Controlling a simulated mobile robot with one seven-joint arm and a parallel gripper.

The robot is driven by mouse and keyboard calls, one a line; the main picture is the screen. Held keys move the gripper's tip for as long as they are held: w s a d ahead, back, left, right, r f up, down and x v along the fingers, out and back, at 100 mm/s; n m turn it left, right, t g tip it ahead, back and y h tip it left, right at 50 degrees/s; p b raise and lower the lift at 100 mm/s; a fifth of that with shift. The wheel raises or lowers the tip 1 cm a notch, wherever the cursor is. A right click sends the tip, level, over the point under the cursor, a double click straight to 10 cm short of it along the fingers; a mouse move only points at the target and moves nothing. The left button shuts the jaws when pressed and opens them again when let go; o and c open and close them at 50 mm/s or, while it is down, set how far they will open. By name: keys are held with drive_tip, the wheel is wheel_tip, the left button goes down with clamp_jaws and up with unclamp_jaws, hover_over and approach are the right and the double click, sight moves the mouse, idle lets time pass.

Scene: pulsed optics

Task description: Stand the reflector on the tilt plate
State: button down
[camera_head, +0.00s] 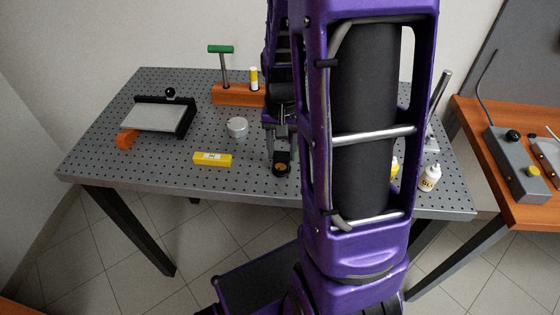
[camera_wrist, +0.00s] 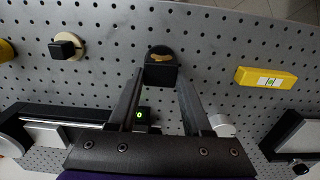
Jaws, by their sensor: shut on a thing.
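The reflector looks to be the small black block with a gold round face (camera_head: 281,169), below my gripper (camera_head: 281,142) in the head view. In the wrist view the block (camera_wrist: 161,74) sits between the fingertips of my gripper (camera_wrist: 162,80), which is shut on it. I cannot tell whether it touches the bench. The tilt plate (camera_head: 153,117) looks to be the pale grey plate with a black raised edge, a black knob and an orange part, at the bench's left. Its black edge (camera_wrist: 284,133) shows at the wrist view's lower right. My gripper is to its right in the head view.
On the perforated bench (camera_head: 105,140), a yellow level (camera_head: 212,159) and a silver round can (camera_head: 237,127) lie between plate and gripper. An orange rack (camera_head: 232,94) holds a green-handled tool behind. White bottles (camera_head: 429,179) stand right. My arm hides the bench's middle right.

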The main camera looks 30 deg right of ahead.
sight(282, 154)
drive_tip(key=shift+r+p, duration=0.5)
drive_tip(key=shift+r, duration=2.25)
